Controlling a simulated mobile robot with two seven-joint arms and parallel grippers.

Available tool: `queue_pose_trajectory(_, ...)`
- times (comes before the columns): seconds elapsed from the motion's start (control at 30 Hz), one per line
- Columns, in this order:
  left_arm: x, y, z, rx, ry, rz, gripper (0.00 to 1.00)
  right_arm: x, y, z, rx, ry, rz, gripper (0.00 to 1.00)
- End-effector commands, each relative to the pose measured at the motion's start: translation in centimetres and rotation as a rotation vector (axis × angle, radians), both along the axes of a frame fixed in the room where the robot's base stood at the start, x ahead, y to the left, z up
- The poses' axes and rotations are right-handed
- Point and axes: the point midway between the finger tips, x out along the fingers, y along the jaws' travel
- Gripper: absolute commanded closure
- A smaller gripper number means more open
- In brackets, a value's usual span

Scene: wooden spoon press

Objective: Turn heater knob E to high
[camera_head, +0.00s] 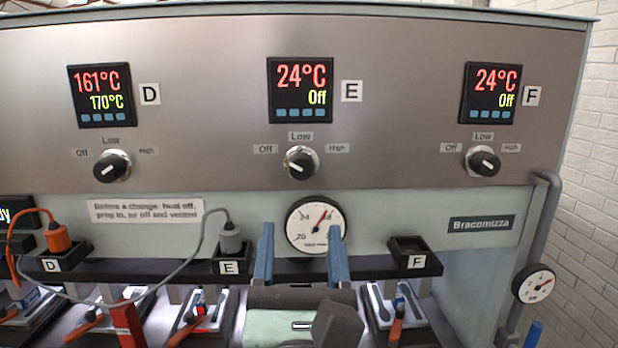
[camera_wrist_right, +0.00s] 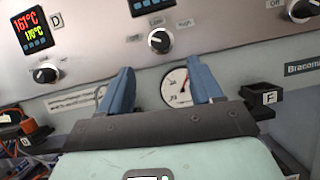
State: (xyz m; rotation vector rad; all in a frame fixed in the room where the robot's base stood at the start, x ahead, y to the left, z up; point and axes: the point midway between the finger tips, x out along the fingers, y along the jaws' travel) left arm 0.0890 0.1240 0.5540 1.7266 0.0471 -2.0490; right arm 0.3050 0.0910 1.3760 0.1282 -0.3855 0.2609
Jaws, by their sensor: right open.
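Heater knob E (camera_head: 301,163) is a black knob with a silver rim on the upper panel, below the E display (camera_head: 300,90), which reads 24°C and Off. Labels Off, Low and High surround the knob; its pale mark points roughly left, toward the Off side. My right gripper (camera_head: 301,236) is open and empty, its two blue fingers pointing up below knob E, apart from it. In the right wrist view, knob E (camera_wrist_right: 160,40) shows just above and between the fingertips (camera_wrist_right: 160,68). My left gripper is not in view.
Knob D (camera_head: 112,166) is to the left and knob F (camera_head: 482,161) to the right. A round gauge (camera_head: 315,225) shows between my fingers. A ledge with sockets (camera_head: 180,270) and grey and orange cables runs below the panel. The panel around knob E is clear.

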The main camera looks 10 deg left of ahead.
Motion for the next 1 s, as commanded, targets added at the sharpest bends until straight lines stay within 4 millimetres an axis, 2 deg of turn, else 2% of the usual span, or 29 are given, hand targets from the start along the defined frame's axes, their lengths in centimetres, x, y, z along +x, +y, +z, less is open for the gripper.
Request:
queue_pose_trajectory(0.3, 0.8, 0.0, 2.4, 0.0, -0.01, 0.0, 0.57, 6.1, 1.5, 2.7, -0.002, 0.003, -0.003, 0.35)
queue_pose_trajectory(0.5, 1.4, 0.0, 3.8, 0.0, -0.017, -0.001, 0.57, 9.2, 2.3, 3.9, -0.002, 0.005, -0.001, 0.35)
queue_pose_trajectory(0.7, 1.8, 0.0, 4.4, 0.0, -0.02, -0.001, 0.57, 10.7, 2.8, 4.4, -0.001, 0.005, 0.0, 0.35)
queue_pose_trajectory(1.0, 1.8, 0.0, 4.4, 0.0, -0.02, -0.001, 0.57, 10.9, 2.8, 4.4, -0.001, 0.006, 0.001, 0.35)
